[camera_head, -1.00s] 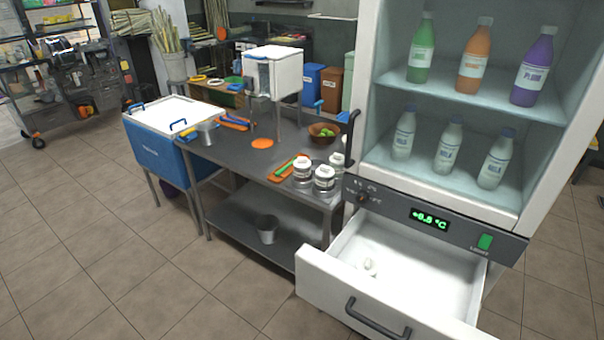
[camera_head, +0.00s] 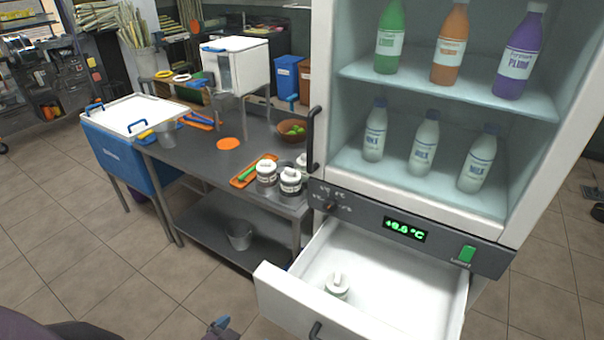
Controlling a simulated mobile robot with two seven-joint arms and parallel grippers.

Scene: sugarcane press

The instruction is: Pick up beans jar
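A small jar (camera_head: 337,287) with a pale lid and knob stands in the open white drawer under the fridge. Two white-lidded jars with dark contents, a left one (camera_head: 266,173) and a right one (camera_head: 290,181), stand on the steel table near its right end. Another pale jar (camera_head: 301,162) is partly hidden behind them by the fridge edge. I cannot read which label says beans. The tip of what looks like my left gripper (camera_head: 219,326) shows at the bottom edge, apart from all jars; its fingers are mostly cut off. My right gripper is not in view.
The open drawer (camera_head: 292,302) juts out in front of the fridge (camera_head: 330,120), whose shelves hold several bottles. An orange tray (camera_head: 247,178) and a brown bowl (camera_head: 295,138) are near the jars. A metal bucket (camera_head: 240,237) is on the lower shelf.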

